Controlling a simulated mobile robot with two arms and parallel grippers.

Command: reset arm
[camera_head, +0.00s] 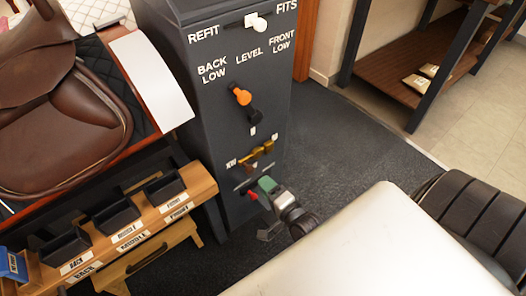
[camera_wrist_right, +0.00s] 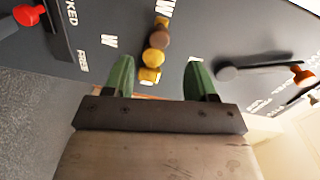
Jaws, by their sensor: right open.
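My right gripper (camera_head: 268,184) is low in front of the dark grey control panel (camera_head: 212,130) in the head view. In the right wrist view its two green fingers (camera_wrist_right: 161,80) stand apart with nothing held between them. A column of yellow and brown knobs (camera_wrist_right: 155,52) shows beyond and between the fingertips; these are the gold pieces (camera_head: 256,152) just above the gripper in the head view. A red knob (camera_head: 252,195) sits beside the gripper and shows at the upper left of the wrist view (camera_wrist_right: 30,15). My left gripper is not in view.
An orange-tipped lever (camera_head: 241,96) and a white knob (camera_head: 260,23) are higher on the panel. A brown saddle (camera_head: 60,110) lies at left, above a wooden rack (camera_head: 205,184) with black bins (camera_head: 116,216). Dark floor (camera_head: 350,140) right of the panel is clear.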

